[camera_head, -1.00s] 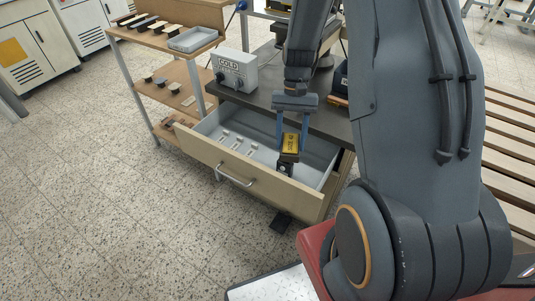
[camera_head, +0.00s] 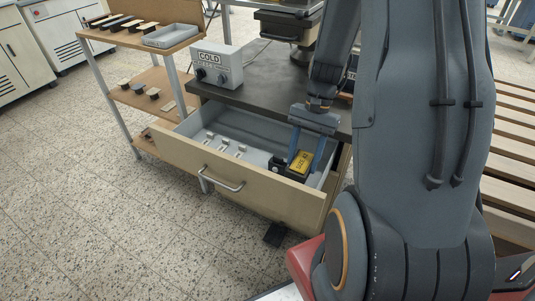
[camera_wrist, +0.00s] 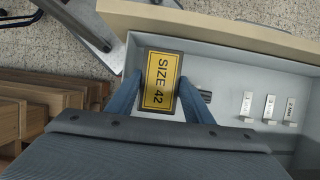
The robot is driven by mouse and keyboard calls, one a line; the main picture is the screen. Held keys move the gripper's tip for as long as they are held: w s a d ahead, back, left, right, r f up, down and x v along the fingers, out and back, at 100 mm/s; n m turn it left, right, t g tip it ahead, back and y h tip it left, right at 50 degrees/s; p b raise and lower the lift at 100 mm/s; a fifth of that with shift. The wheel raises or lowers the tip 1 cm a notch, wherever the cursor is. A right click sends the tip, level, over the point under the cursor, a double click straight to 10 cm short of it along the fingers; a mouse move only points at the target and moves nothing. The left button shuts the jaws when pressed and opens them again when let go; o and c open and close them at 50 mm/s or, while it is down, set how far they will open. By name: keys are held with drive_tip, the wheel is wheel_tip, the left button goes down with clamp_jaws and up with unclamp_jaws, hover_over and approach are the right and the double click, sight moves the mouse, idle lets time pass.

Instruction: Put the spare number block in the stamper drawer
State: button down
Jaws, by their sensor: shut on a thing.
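The spare number block (camera_head: 301,161) is dark with a yellow plate; the plate reads SIZE 42 in the wrist view (camera_wrist: 160,80). My gripper (camera_head: 305,158) points down over the right end of the open stamper drawer (camera_head: 268,193). Its two blue fingers stand either side of the block and are shut on it; they also show in the wrist view (camera_wrist: 160,95). The block is low inside the drawer outline, near the right end. Whether it touches the drawer floor (camera_wrist: 226,78) I cannot tell. A short dark ribbed part (camera_wrist: 205,96) shows beside the block.
Several small pale pieces (camera_wrist: 269,109) lie in the drawer, left of the block in the head view. The GOLD control box (camera_head: 217,64) stands on the dark bench top (camera_head: 262,88). A shelf rack (camera_head: 135,95) is at the left. Wooden slats (camera_head: 511,170) are at the right.

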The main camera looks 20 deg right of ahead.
drive_tip(key=shift+f+b, duration=0.3)
drive_tip(key=shift+f, duration=4.55)
drive_tip(key=shift+f, duration=0.15)
drive_tip(key=c, duration=1.2)
unclamp_jaws()
